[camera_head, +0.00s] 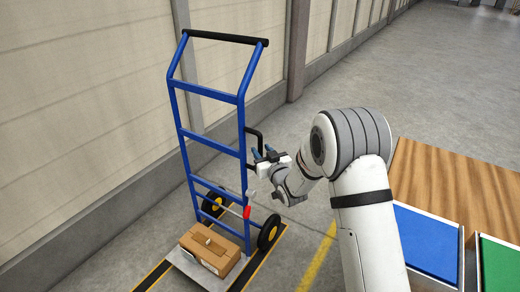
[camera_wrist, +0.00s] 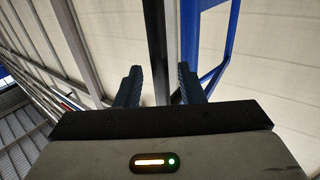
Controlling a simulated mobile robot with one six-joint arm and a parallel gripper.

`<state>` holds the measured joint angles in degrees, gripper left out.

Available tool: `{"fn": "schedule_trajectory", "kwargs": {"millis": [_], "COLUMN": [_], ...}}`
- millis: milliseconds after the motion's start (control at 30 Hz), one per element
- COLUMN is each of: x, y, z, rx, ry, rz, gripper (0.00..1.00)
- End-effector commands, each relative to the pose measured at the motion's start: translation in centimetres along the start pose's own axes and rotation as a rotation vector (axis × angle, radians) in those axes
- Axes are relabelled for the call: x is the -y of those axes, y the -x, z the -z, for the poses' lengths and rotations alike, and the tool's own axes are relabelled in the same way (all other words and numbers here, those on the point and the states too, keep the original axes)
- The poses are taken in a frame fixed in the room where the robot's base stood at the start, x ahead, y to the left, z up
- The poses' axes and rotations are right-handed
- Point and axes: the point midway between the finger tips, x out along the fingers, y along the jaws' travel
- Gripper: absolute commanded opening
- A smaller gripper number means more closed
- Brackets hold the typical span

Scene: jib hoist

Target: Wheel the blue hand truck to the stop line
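The blue hand truck (camera_head: 212,90) stands upright by the wall at left in the head view, with a black top bar, black wheels with yellow hubs and a small red-tipped part low on its frame. A brown cardboard box (camera_head: 210,250) sits on its toe plate (camera_head: 190,268). A black side handle (camera_head: 256,134) juts from its right upright. My gripper (camera_head: 263,153) is beside this handle. In the wrist view its fingers (camera_wrist: 158,85) are apart, with a dark bar (camera_wrist: 158,45) seen between them; contact cannot be told. Blue tubing (camera_wrist: 219,50) shows at right.
A yellow floor line (camera_head: 318,258) runs right of the truck; black-and-yellow strips (camera_head: 268,258) flank the toe plate. A wooden table (camera_head: 450,168) with blue (camera_head: 428,240) and green (camera_head: 500,265) trays stands at right. Open floor lies beyond; the panelled wall (camera_head: 80,110) is close at left.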

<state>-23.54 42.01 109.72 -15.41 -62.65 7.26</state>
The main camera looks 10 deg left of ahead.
Motion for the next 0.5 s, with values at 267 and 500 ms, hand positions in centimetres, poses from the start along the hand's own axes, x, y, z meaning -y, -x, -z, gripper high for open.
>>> {"fn": "schedule_trajectory", "kwargs": {"millis": [267, 500], "x": [0.0, -0.1], "y": [-2.0, -2.0], "z": [0.0, 0.0], "rx": [0.001, 0.001], "ry": [0.0, 0.0], "rz": [0.0, -0.001], "gripper": [0.35, 0.33]}}
